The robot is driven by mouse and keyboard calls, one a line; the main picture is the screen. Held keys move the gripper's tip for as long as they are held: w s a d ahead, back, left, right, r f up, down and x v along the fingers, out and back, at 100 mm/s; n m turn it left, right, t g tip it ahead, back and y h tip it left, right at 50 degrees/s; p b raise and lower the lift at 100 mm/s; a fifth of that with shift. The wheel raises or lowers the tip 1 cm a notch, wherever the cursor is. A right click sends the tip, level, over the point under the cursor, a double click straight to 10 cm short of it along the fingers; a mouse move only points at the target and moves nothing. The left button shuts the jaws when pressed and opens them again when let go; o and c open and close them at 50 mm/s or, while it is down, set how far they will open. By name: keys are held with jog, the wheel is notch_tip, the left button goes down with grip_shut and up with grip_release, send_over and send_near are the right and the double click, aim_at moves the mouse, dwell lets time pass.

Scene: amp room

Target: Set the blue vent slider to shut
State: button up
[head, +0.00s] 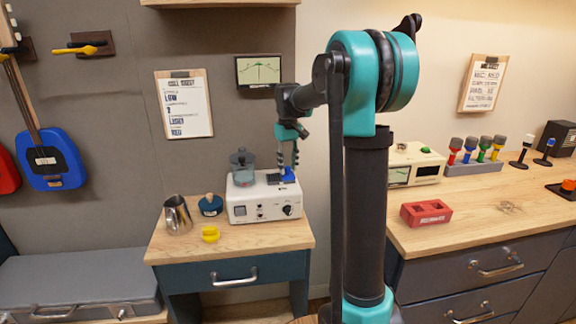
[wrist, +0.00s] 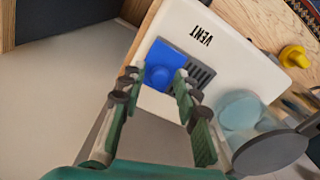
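The blue vent slider (head: 291,178) is on the top right of a white appliance (head: 240,208) on the small wooden table. Dark vent slots (wrist: 202,76) lie uncovered to the right of the plate. My gripper (head: 289,170) points down over the slider.
A glass jar (head: 243,162) stands on the appliance, left of my gripper. A metal pitcher (head: 178,215), a dark round object with a wooden knob (head: 210,205) and a yellow item (head: 210,234) are left on the table. A red block (head: 426,213) sits on the right counter.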

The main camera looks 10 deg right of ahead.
grip_shut()
jog(key=shift+a, duration=0.1)
jog(key=a, duration=0.5)
jog(key=shift+a, duration=0.1)
jog(key=shift+o, duration=1.7)
grip_release()
jog(key=shift+a, duration=0.1)
notch_tip(320, 180, up, 12)
